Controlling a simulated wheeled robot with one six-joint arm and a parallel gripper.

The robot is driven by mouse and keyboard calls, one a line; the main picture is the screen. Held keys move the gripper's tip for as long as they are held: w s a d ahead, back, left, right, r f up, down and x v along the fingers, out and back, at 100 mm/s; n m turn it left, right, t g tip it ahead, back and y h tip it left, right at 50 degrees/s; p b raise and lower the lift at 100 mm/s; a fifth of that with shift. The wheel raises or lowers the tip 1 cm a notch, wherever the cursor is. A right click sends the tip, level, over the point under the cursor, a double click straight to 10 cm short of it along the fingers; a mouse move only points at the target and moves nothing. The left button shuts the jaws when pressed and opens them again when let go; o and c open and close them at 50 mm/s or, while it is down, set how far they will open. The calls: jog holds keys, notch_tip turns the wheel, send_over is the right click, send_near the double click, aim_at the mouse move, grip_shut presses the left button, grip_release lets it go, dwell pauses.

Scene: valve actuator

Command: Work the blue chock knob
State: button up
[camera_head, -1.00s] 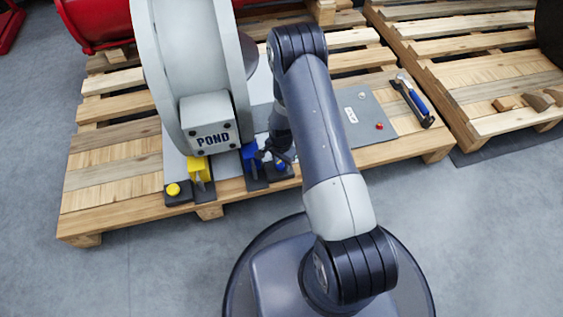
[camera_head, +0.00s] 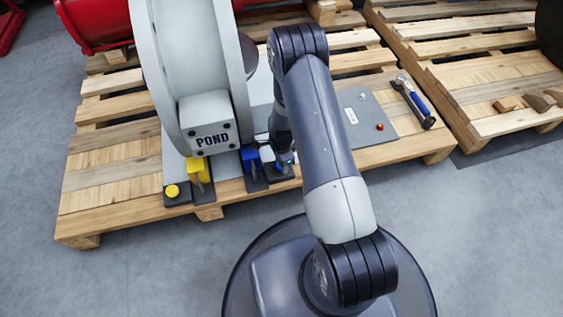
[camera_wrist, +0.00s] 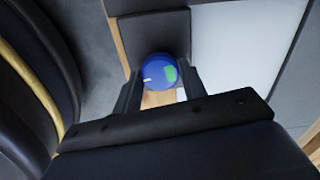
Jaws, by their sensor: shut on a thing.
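The blue chock knob (camera_wrist: 159,72) is round, with a white mark on its left and a green patch on its right. It sits on a dark base plate (camera_wrist: 155,32). In the wrist view my gripper (camera_wrist: 161,84) has one finger on each side of the knob and is shut on it. In the head view my gripper (camera_head: 284,162) is over the dark base right of the blue chock (camera_head: 250,158), and the knob is mostly hidden by it.
A yellow chock (camera_head: 197,168) and yellow knob (camera_head: 172,191) stand to the left. The grey POND valve body (camera_head: 210,122) rises behind. A grey panel with a red button (camera_head: 379,127) and a blue-handled tool (camera_head: 419,102) lie right on the pallet (camera_head: 105,195).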

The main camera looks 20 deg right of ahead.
jog(key=o, duration=1)
notch_tip(320, 180, up, 8)
jog(key=p, duration=0.3)
jog(key=shift+f, duration=0.25)
jog(key=shift+f, duration=0.1)
notch_tip(320, 180, down, 8)
jog(key=b, duration=0.3)
jog(key=shift+r, duration=0.3)
jog(key=shift+n, duration=0.7)
